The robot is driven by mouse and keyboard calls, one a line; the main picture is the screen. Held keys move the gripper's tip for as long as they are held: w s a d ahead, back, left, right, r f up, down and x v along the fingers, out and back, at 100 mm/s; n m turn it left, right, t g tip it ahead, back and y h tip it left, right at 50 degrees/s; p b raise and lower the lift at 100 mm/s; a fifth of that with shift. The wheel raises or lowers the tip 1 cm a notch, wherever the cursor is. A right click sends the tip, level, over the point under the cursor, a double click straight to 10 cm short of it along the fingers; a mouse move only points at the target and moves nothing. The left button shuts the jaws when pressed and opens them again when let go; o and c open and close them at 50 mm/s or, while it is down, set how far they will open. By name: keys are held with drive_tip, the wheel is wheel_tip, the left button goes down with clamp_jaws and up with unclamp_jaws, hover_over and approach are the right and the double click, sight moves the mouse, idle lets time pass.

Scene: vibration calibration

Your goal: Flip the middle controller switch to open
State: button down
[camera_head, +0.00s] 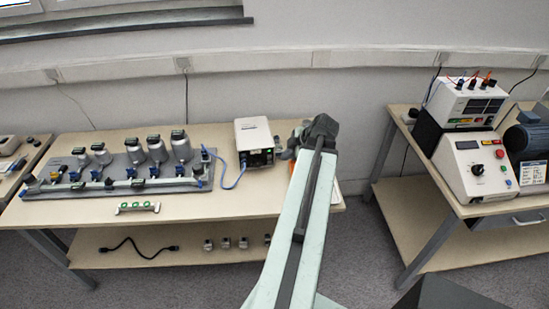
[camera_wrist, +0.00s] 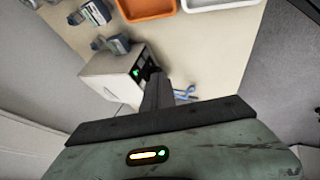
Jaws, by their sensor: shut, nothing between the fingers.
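The controller is likely the white box (camera_head: 254,143) at the right part of the left table, with a dark front panel and a small green light. Its white case (camera_wrist: 108,72) also shows in the wrist view, with the dark panel turned toward my gripper (camera_wrist: 157,82). My gripper is shut and empty, its dark fingers reaching to the front of this panel. I cannot tell whether they touch it. The fingers hide part of the panel, and I cannot make out the middle switch or its position. In the head view my arm ends just right of the box.
A grey board (camera_head: 120,183) with several metal cylinders and blue valves lies left of the box, joined by a blue cable (camera_head: 232,180). A green-and-white strip (camera_head: 138,207) lies in front. The right table holds a white power unit (camera_head: 475,165).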

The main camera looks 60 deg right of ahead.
sight(270, 157)
drive_tip(key=b+x, duration=0.9)
drive_tip(key=x, duration=0.2)
drive_tip(key=shift+f, duration=0.15)
drive_tip(key=shift+w+d+r, duration=0.15)
drive_tip(key=shift+w+d, duration=0.3)
drive_tip(key=shift+d, duration=0.1)
drive_tip(key=shift+w+d+r, duration=0.2)
drive_tip(key=shift+w+d, duration=0.25)
drive_tip(key=shift+d, duration=0.1)
drive_tip(key=shift+w+d, duration=0.3)
